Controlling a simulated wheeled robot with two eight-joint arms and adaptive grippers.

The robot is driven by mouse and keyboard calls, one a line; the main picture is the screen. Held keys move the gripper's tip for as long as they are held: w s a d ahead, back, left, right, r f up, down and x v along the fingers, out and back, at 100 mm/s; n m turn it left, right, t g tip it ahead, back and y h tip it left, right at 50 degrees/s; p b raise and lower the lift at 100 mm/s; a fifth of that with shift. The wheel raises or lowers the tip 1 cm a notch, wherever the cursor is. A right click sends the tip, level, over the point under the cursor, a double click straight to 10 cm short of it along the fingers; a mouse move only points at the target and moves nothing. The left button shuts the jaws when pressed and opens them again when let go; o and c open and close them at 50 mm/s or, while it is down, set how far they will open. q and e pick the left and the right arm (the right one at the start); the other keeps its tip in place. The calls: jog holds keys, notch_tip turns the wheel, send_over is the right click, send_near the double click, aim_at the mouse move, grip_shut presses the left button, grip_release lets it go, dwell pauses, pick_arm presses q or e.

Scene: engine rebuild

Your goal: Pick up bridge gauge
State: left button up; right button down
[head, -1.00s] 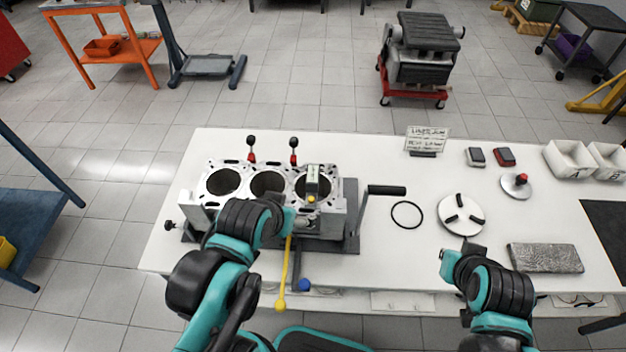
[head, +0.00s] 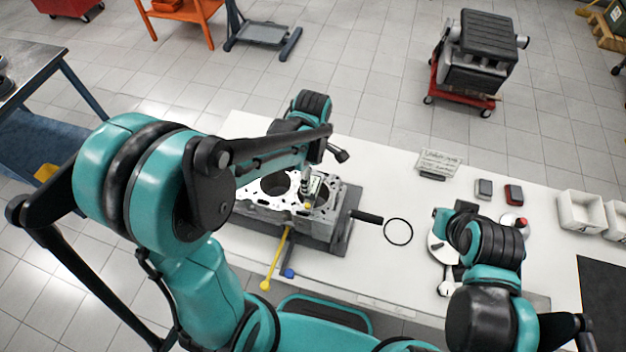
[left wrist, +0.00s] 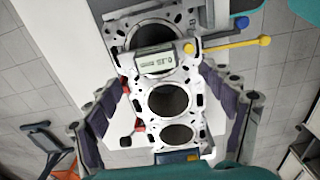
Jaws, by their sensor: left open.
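The bridge gauge, a pale bar with a digital display, lies across one bore of the engine block (head: 265,207). The gauge (head: 315,187) is partly hidden by my left arm in the head view. In the left wrist view the gauge (left wrist: 155,61) shows clearly, its display over the upper bore of the block (left wrist: 200,125). My left gripper (left wrist: 165,88) is open and empty above the block, its fingers spread wide to either side. In the head view the left gripper (head: 306,182) is mostly hidden. My right gripper (head: 450,212) is over the white disc; its jaws are unclear.
A yellow-tipped rod (head: 274,262) and a blue knob (head: 289,273) stick out at the block's front. A black crank handle (head: 367,216) is at its right. A black ring (head: 398,231), a sign (head: 438,162) and white bins (head: 580,212) are on the table (head: 375,180).

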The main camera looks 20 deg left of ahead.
aim_at(313, 184)
pick_arm(q)
jog(key=f, duration=0.2)
jog(key=f+b, duration=0.1)
jog(key=f, duration=0.4)
jog(key=shift+w+f, duration=0.35)
jog(key=shift+f, duration=0.05)
jog(key=c, duration=1.8)
